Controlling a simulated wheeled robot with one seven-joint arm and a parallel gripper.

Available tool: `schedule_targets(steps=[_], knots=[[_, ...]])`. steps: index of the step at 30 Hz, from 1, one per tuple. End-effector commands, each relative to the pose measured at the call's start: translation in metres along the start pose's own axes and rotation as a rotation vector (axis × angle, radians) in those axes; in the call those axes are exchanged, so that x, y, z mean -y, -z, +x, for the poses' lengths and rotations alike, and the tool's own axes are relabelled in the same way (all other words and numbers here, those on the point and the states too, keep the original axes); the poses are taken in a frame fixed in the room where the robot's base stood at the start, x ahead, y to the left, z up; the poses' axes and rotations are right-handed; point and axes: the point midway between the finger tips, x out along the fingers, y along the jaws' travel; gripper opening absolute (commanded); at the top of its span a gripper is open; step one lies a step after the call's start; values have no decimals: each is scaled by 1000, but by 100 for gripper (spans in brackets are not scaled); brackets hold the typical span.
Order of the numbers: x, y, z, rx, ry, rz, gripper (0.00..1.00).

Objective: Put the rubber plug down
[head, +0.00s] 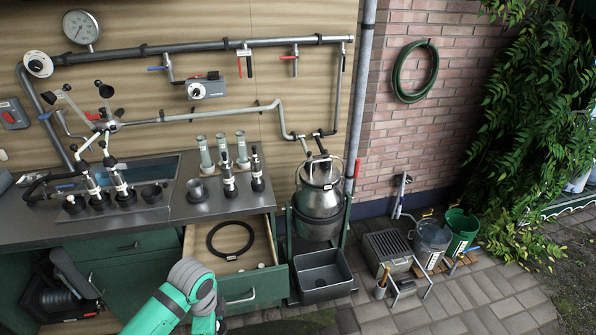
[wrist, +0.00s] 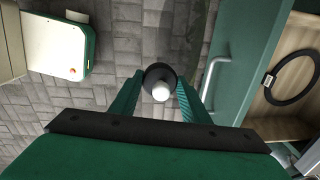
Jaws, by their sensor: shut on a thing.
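In the wrist view the rubber plug (wrist: 160,74), a dark round piece with a pale rounded end, sits between the two green fingers of my gripper (wrist: 160,98). The gripper is shut on it. Grey paving lies below the plug, and the open drawer (wrist: 236,70) is to the right, apart from it. In the head view my arm reaches down at the bottom edge, and the gripper and plug cannot be made out there.
The open drawer (head: 256,286) holds a black ring (head: 231,240) and small pale pieces. A metal churn (head: 320,196) stands right of it, above a dark grey tub (head: 323,276). The steel worktop (head: 215,206) carries several fittings. The paving (head: 470,300) at front right is clear.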

Motion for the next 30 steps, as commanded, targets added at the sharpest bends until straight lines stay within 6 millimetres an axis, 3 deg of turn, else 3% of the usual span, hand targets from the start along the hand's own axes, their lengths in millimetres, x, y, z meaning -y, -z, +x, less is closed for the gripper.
schedule_targets(steps=[12,30], knots=[[34,87,50,30,-1,-532,20],[45,210,119,71,0,-1276,20]])
